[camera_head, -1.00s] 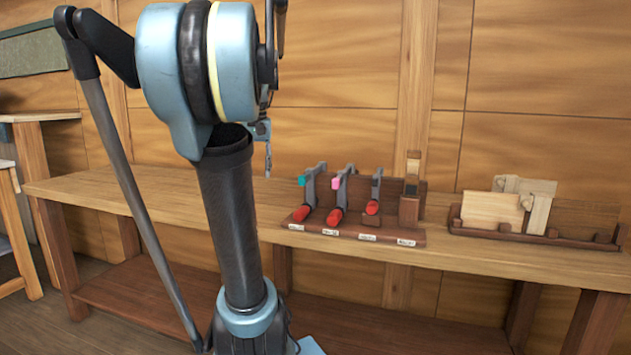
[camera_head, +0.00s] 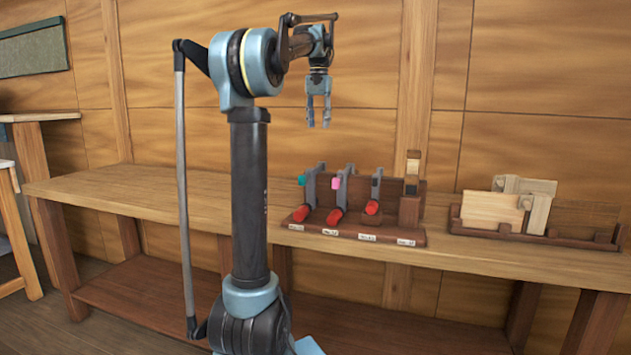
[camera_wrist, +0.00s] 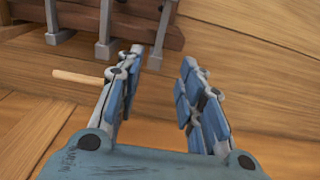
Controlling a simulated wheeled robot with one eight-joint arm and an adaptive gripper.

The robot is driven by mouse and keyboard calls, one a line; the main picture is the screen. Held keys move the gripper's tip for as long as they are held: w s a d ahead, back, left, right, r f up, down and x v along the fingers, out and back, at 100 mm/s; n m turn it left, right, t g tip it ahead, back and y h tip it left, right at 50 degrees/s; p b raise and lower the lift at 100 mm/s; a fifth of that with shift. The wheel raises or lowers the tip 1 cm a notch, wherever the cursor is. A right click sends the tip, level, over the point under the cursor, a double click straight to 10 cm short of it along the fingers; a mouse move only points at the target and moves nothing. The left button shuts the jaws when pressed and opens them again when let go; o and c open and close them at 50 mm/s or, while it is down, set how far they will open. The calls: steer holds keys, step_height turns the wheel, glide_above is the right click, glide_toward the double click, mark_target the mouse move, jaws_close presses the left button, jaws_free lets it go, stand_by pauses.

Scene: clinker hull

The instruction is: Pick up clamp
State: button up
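Several clamps with grey bars stand in a dark wooden rack (camera_head: 418,237) on the workbench. The left one (camera_head: 308,190) has a teal tab and a red handle. The second one (camera_head: 343,195) has a pink tab and a red handle. The third (camera_head: 375,190) has a red handle and a dark tab. My gripper (camera_head: 318,125) hangs pointing down above the bench, above and left of the rack's middle, touching nothing. In the wrist view its two fingers (camera_wrist: 160,85) are apart with nothing between them. Grey clamp bars (camera_wrist: 105,25) show beyond, at the top left.
The workbench (camera_head: 150,195) is clear on its left half. A second rack (camera_head: 470,230) with pale wooden pieces stands at the right. A wooden block post (camera_head: 410,190) stands at the first rack's right end. The plank wall rises close behind.

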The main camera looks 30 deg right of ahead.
mark_target(318, 166)
step_height(318, 166, down, 16)
steer(key=shift+f, duration=0.2)
stand_by(0.6)
steer(key=shift+c, duration=0.6)
jaws_close()
steer(key=shift+a, duration=0.1)
